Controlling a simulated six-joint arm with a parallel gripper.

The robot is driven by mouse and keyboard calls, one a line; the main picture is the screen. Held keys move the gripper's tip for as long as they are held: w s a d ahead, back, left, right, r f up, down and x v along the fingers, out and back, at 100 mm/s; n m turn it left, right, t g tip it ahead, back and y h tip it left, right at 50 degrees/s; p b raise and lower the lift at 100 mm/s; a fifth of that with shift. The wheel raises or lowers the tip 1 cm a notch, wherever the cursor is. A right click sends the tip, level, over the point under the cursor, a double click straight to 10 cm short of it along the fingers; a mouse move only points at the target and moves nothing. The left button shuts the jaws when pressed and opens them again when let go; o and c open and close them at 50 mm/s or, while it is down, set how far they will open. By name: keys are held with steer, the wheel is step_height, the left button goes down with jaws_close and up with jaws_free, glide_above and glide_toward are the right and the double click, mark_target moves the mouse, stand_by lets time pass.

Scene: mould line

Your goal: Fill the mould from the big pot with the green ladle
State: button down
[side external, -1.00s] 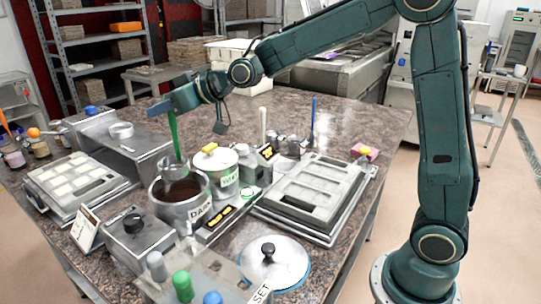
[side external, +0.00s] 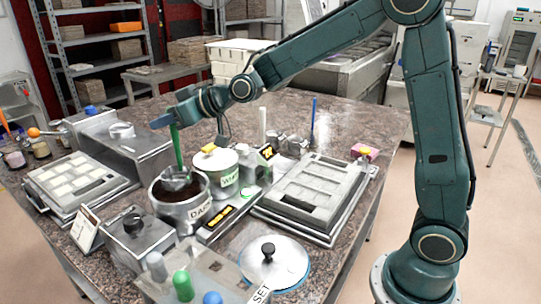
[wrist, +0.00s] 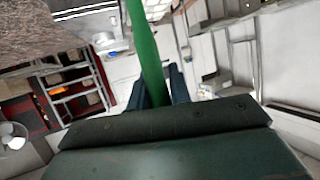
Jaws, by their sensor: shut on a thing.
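My gripper (side external: 172,118) is shut on the green handle of the ladle (side external: 177,147) and stands above the big pot. In the wrist view the green handle (wrist: 147,50) runs up between the two fingers. The ladle's metal bowl is down inside the mouth of the big pot (side external: 186,214), which is labelled "DARK" and holds dark brown contents. How deep the bowl sits, and what is in it, I cannot tell. A grey mould (side external: 268,206) with empty-looking rectangular cavities lies to the right of the pot.
A lidded pot (side external: 229,178) with a yellow knob stands right behind the big pot. A tray with pale filled cells (side external: 49,190) lies at left. A dark-knobbed box (side external: 132,240), a display bar (side external: 229,215) and a round lid (side external: 290,262) stand near the front.

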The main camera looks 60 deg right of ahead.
step_height(320, 180, down, 8)
steer(key=shift+f, duration=0.15)
stand_by(1.6)
stand_by(1.3)
step_height(320, 180, up, 10)
steer(key=shift+r, duration=0.2)
stand_by(2.3)
stand_by(0.5)
